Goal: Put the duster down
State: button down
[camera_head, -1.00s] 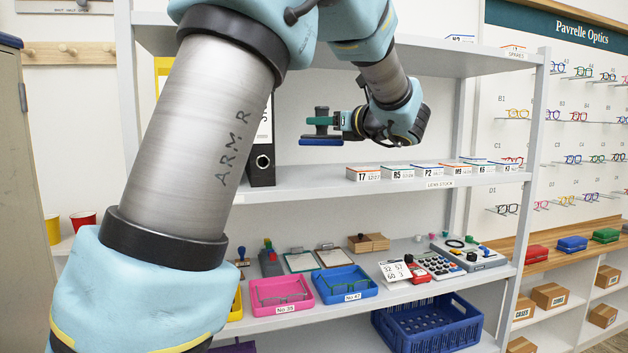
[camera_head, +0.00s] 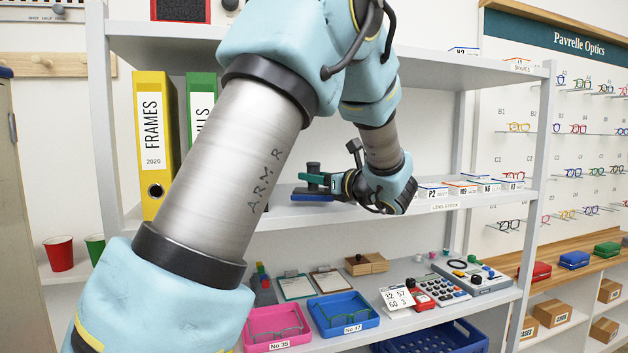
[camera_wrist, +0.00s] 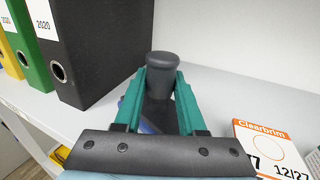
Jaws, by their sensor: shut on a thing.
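The duster has a dark grey knob and a blue base. In the head view its blue base (camera_head: 311,197) is low over the lens-stock shelf (camera_head: 285,217), close to the board; I cannot tell whether it touches. My gripper (camera_head: 314,178) has teal fingers and is shut on the duster's upright grip. In the wrist view the grey knob (camera_wrist: 163,66) stands up between the teal fingers (camera_wrist: 160,95). Most of the blue base is hidden there behind the gripper.
In the wrist view a black binder (camera_wrist: 95,50) stands left of the duster, and an orange-edged lens box (camera_wrist: 268,148) lies right. Bare shelf (camera_wrist: 225,90) shows behind. In the head view a yellow binder (camera_head: 152,120) stands further left.

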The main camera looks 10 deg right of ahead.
jog(key=shift+f, duration=0.7)
jog(key=shift+f, duration=0.2)
jog(key=shift+c, duration=2.4)
grip_release()
jog(key=shift+r, duration=0.1)
jog(key=shift+r, duration=0.2)
jog(key=b+v, duration=0.3)
jog(key=v, duration=0.9)
jog(key=shift+b, duration=0.3)
jog(key=shift+s+f, duration=0.1)
